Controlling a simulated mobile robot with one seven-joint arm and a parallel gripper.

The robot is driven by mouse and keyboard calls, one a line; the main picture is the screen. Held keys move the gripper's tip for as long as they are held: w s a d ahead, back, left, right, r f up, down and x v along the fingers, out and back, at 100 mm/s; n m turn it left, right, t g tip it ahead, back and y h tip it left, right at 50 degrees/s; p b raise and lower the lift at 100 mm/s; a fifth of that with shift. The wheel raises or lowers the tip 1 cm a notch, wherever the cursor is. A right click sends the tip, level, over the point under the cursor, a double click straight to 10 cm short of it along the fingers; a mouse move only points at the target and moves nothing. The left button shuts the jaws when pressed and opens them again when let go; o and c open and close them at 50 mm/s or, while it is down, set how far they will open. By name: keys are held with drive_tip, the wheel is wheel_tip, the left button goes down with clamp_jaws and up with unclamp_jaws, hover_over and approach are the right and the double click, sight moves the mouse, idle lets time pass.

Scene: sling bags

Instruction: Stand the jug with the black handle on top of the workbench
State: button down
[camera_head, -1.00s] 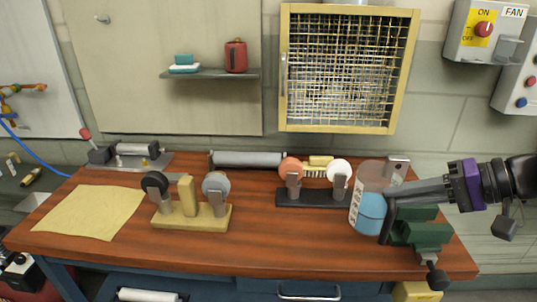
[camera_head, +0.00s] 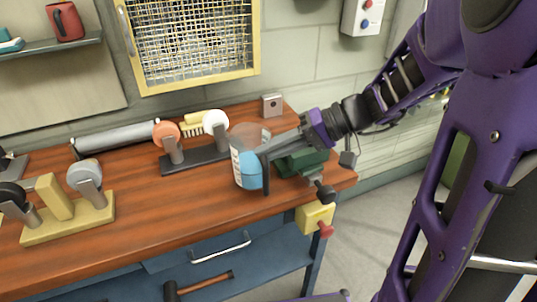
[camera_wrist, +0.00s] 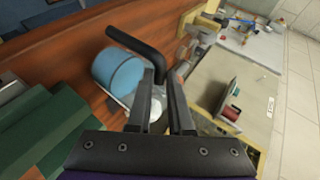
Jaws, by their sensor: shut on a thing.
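The jug (camera_head: 248,168) is clear with blue contents, a pale label and a black handle (camera_head: 266,176). It appears upright over the right end of the wooden workbench (camera_head: 170,215), left of the green vice. I cannot tell whether its base touches the bench top. My gripper (camera_head: 270,149) reaches in from the right and is shut on the black handle. In the wrist view the jug (camera_wrist: 118,70) lies just beyond my fingers (camera_wrist: 160,85), with the bent black handle (camera_wrist: 135,40) between their tips. Part of the jug is hidden behind the handle and fingers.
The green vice (camera_head: 300,162) stands close to the jug's right. A dark stand with orange and white discs (camera_head: 195,160) is to its left. A yellow stand with grey wheels (camera_head: 68,223) is further left. Bench top in front of the dark stand is clear.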

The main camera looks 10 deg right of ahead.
drive_tip(key=shift+f, duration=1.15)
drive_tip(key=shift+f+b, duration=0.25)
drive_tip(key=shift+b, duration=0.1)
drive_tip(key=c, duration=0.8)
unclamp_jaws()
drive_tip(key=shift+r, duration=0.1)
drive_tip(key=p+v, duration=0.1)
drive_tip(key=v, duration=1.1)
drive_tip(key=shift+r+p, duration=0.1)
drive_tip(key=shift+p, duration=0.3)
